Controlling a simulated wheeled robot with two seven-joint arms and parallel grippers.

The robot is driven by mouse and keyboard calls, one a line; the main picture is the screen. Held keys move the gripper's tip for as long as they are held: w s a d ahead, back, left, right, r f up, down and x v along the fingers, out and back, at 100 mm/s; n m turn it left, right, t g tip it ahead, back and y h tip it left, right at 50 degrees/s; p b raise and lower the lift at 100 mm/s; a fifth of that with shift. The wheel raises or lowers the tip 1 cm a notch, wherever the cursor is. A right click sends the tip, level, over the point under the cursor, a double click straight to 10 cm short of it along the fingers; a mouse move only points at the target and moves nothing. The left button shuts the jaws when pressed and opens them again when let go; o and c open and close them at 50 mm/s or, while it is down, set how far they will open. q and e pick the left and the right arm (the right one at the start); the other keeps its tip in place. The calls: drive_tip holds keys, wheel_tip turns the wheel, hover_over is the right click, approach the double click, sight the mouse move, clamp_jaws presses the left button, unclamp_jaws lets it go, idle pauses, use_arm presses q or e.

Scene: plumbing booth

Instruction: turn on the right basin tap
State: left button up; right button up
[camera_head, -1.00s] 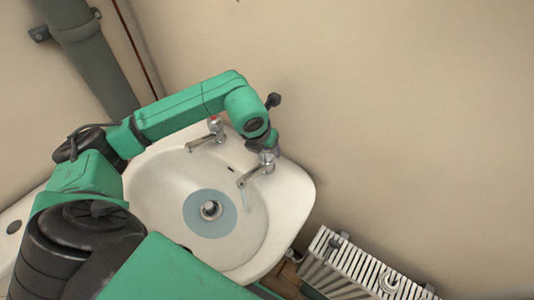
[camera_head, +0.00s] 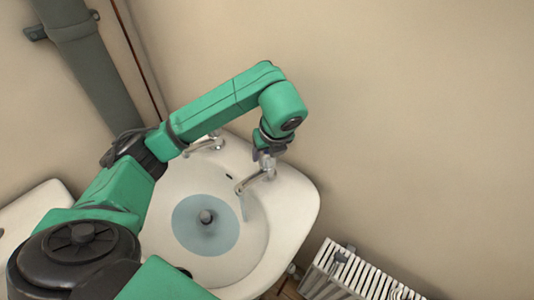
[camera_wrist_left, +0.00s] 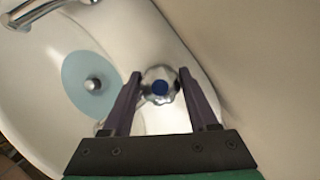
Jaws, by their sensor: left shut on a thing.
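The right basin tap (camera_head: 262,177) is chrome, at the right rear of the white basin (camera_head: 292,205). A thin bluish stream (camera_head: 243,208) hangs below its spout. My left gripper (camera_head: 266,156) comes down on the tap from above and is shut on this handle; the gripper also shows in the left wrist view (camera_wrist_left: 160,80). The other tap (camera_head: 206,145) is left of it, partly behind my arm. My right gripper is out of view.
Bluish water (camera_head: 192,226) lies in the basin around a dark knob (camera_head: 206,216) at its centre. A white radiator (camera_head: 350,275) stands low at the right. A grey pipe (camera_head: 92,65) runs down the wall at the left. The wall right of the tap is clear.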

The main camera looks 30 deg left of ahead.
use_arm(q)
drive_tip(key=shift+w+r+n, duration=0.1)
drive_tip(key=shift+r+n, duration=0.05)
drive_tip(key=shift+n, duration=0.25)
drive_tip(key=o, duration=1.4)
drive_tip(key=shift+r, duration=0.3)
drive_tip(key=p+v, duration=0.6)
drive_tip(key=v, duration=0.8)
drive_tip(key=shift+d+f, duration=0.15)
